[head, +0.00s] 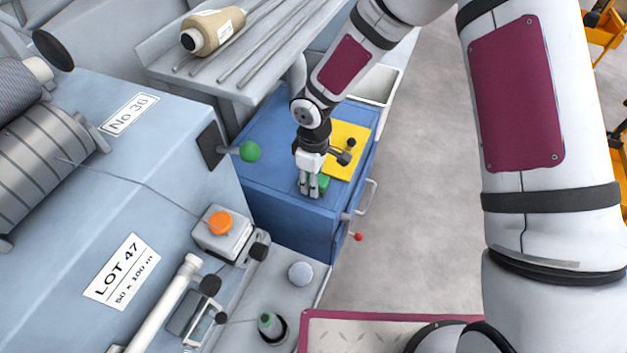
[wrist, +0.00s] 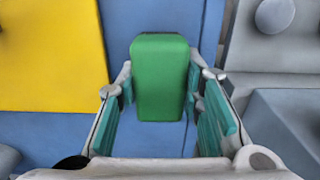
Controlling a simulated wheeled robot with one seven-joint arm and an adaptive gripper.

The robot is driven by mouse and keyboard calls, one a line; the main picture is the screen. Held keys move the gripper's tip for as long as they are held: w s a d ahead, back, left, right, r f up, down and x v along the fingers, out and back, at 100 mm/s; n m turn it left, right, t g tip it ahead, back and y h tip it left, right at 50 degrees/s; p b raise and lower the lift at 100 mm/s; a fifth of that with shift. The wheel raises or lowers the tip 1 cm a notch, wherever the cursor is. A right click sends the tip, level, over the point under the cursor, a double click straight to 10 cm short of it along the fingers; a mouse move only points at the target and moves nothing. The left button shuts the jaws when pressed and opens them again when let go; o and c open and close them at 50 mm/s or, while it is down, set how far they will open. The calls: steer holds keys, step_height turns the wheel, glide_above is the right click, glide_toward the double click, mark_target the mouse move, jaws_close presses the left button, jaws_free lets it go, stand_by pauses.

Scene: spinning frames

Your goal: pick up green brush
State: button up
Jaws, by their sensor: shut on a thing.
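The green brush (wrist: 160,80) shows in the wrist view as a green block between the two teal-padded fingers. My gripper (wrist: 162,100) is shut on it, one finger on each side. In the head view my gripper (head: 309,190) points down over the blue cabinet top (head: 262,178), and a bit of the green brush (head: 323,183) shows beside the fingers. I cannot tell whether the brush touches the cabinet top. Its bristles are not visible.
A yellow sheet (head: 346,150) lies on the cabinet behind my gripper; it also shows in the wrist view (wrist: 50,55). A green knob (head: 250,151) sticks out from the machine at left. A shelf with rods and a thread cone (head: 213,30) stands behind. Floor at right is clear.

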steer(key=shift+r, duration=0.5)
step_height(320, 180, up, 2)
steer(key=shift+r+p, duration=0.2)
steer(key=shift+p, duration=0.15)
steer(key=s+r, duration=0.1)
steer(key=s, duration=1.5)
